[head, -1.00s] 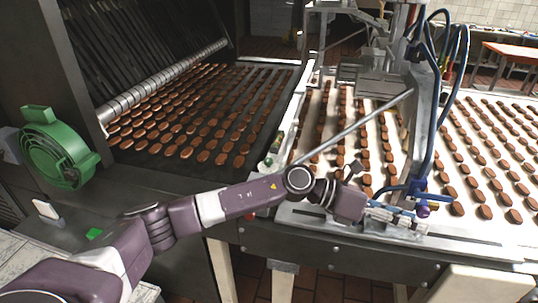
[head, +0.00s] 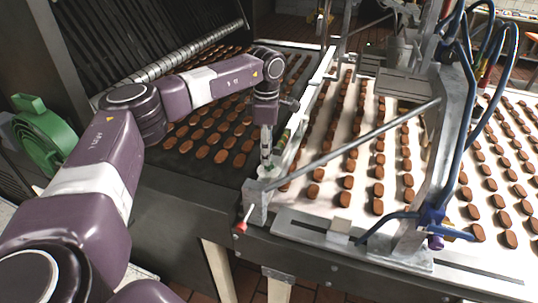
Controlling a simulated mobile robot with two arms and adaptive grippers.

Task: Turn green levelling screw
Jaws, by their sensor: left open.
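My left gripper (head: 265,160) points straight down at the near left corner of the white belt's frame. It is open, with its fingers small and close together in the picture. A small pale green part, which looks like the levelling screw (head: 266,171), shows right at the fingertips on top of the metal corner block. The fingers cover part of it, and I cannot tell whether they touch it or stand around it. My right gripper is out of view.
A slanted metal rod (head: 355,147) and a grey upright (head: 440,150) with blue hoses stand to the right. A red-tipped lever (head: 240,226) sticks out below the corner. Brown biscuits lie in rows on the white belt (head: 327,130) and the dark belt.

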